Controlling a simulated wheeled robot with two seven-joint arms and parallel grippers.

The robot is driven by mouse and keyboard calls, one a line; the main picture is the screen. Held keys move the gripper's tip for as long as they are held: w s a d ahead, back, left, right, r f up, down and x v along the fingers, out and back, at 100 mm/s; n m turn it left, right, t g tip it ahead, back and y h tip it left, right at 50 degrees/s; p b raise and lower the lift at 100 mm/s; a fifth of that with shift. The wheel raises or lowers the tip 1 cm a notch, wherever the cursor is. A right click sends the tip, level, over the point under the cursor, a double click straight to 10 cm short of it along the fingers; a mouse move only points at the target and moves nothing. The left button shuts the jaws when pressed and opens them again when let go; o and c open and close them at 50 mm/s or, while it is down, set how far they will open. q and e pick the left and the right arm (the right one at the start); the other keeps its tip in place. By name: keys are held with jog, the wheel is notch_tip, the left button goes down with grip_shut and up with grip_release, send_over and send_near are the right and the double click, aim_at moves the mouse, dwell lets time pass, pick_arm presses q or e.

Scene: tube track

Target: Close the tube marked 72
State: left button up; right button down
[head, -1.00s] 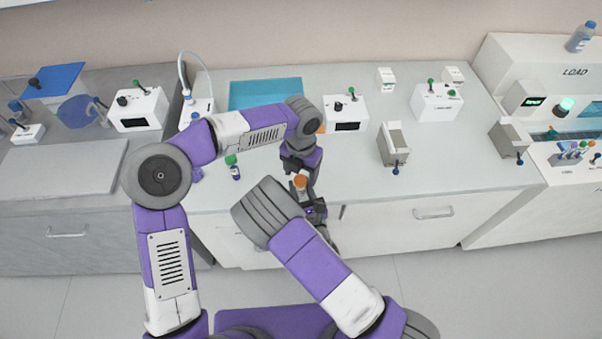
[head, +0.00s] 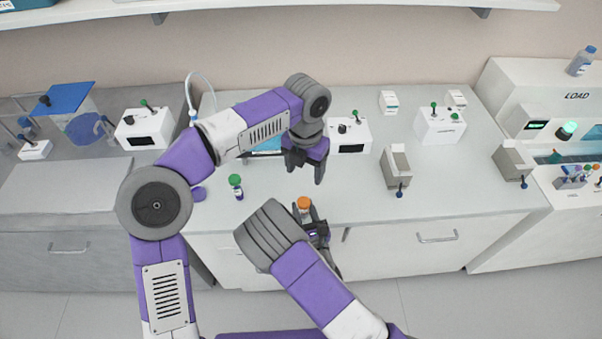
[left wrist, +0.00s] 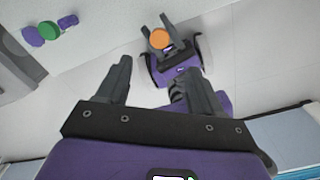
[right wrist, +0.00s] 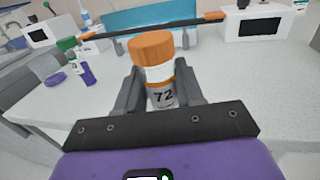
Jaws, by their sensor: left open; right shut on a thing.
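The tube marked 72 (right wrist: 162,96) is upright in my right gripper (head: 309,216); its label shows in the right wrist view. An orange cap (right wrist: 151,48) sits on its top, and this cap also shows in the head view (head: 304,203) and the left wrist view (left wrist: 160,38). I cannot tell how tightly the cap sits. My right gripper's fingers are shut around the tube's body below the cap, in front of the counter edge. My left gripper (head: 305,172) is open and empty, above and apart from the cap.
A green-capped tube (head: 237,188) stands on the counter (head: 345,205) to the left, near a purple disc (head: 198,194). White boxes with levers (head: 350,134) and grey blocks (head: 397,165) stand farther back. The counter's front middle is clear.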

pick_arm(q)
jog(key=a+f+n+h, duration=0.1)
jog(key=a+f+n, duration=0.1)
jog(key=f+n, duration=0.3)
jog(key=w+a+f+n+h, duration=0.1)
jog(key=a+f+n, duration=0.2)
jog(key=f+n, duration=0.3)
jog(key=w+a+f+n, duration=0.1)
jog(key=a+f+n, duration=0.2)
jog(key=f+n, duration=0.2)
jog(key=shift+w+f+g+h, duration=0.15)
jog(key=shift+f+g+h, duration=0.1)
jog(key=shift+g+h, duration=0.15)
jog(key=s+a+f+n+g+h, duration=0.1)
jog(key=s+f+n+g, duration=0.1)
jog(key=s+f+n, duration=0.45)
jog(key=s+f+n+g, duration=0.2)
jog(key=s+n+g, duration=0.1)
jog(key=s, duration=0.6)
jog(key=s+a+f+n+t, duration=0.2)
jog(key=f+n, duration=0.4)
jog(key=n, duration=0.4)
jog(key=s+a+f+n+t, duration=0.3)
jog(key=s+f+n+t, duration=0.1)
jog(key=n, duration=0.5)
jog(key=shift+s+f+n, duration=0.3)
jog(key=shift+f+n, duration=0.05)
jog(key=shift+f, duration=0.55)
